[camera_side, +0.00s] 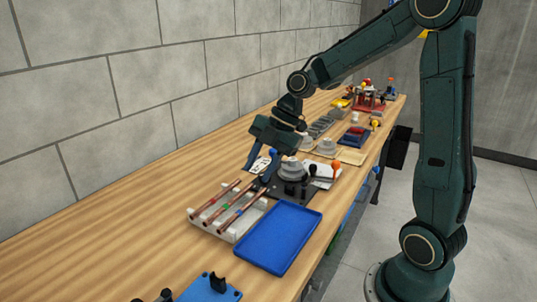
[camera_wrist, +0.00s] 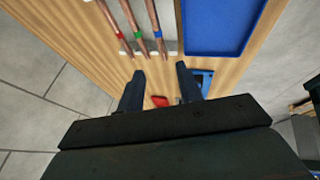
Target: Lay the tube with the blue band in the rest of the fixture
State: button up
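The copper tube with the blue band (camera_side: 238,211) lies in a pale rack (camera_side: 237,237) beside two other tubes. It also shows at the top of the wrist view (camera_wrist: 157,28), on the tray side of the others. What looks like the fixture is a dark base with a grey round part (camera_side: 291,170), beyond the rack; its rest cannot be made out. My gripper (camera_side: 262,162) is above the bench near the far end of the rack, left of the round part. In the wrist view my gripper (camera_wrist: 159,76) has its fingers wide apart with no tube between them.
An empty blue tray (camera_side: 279,238) lies right of the rack. The other tubes carry red (camera_wrist: 138,35) and green (camera_wrist: 120,35) bands. A blue block (camera_side: 209,289) sits at the near edge. Several items crowd the far bench. The wood left of the rack is clear.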

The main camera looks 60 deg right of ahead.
jog(key=shift+s+d+r, duration=0.15)
jog(key=shift+d+r, duration=0.05)
jog(key=shift+r, duration=0.25)
jog(key=shift+a, duration=0.1)
jog(key=s+a+r+m+t+h, duration=0.1)
jog(key=s+r+m+h, duration=0.1)
jog(key=s+m, duration=0.7)
jog(key=s+a+r+m+t+h, duration=0.1)
jog(key=s+r+m, duration=0.3)
jog(key=s+m, duration=0.5)
jog(key=shift+s+a+m+h, duration=0.4)
jog(key=shift+s+a+h, duration=0.1)
jog(key=shift+a+h, duration=0.3)
jog(key=shift+o, duration=0.6)
jog(key=shift+w, duration=0.15)
